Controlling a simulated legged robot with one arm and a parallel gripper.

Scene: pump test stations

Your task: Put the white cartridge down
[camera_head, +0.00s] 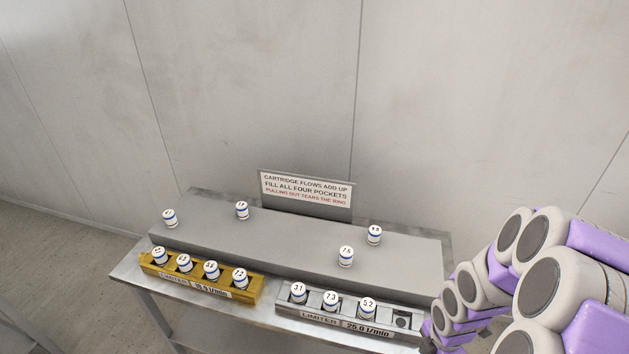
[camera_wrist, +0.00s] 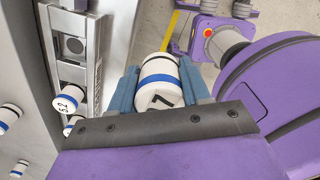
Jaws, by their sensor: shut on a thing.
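My gripper (camera_wrist: 160,82) is shut on a white cartridge (camera_wrist: 158,84) with a blue band. A 7 shows on its end cap; the rest of the label is hidden. In the wrist view it is held to the right of the silver limiter block (camera_wrist: 97,70), apart from it. That block (camera_head: 345,325) holds cartridges marked 3.1 (camera_head: 298,292), 7.3 (camera_head: 330,300) and 5.2 (camera_head: 368,308). Its rightmost pocket (camera_head: 402,321) is empty, and shows open in the wrist view (camera_wrist: 74,45). In the head view my arm is at the lower right and the held cartridge cannot be made out.
A yellow limiter block (camera_head: 250,292) at the left has cartridges in all its pockets. The shelf's middle is clear.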

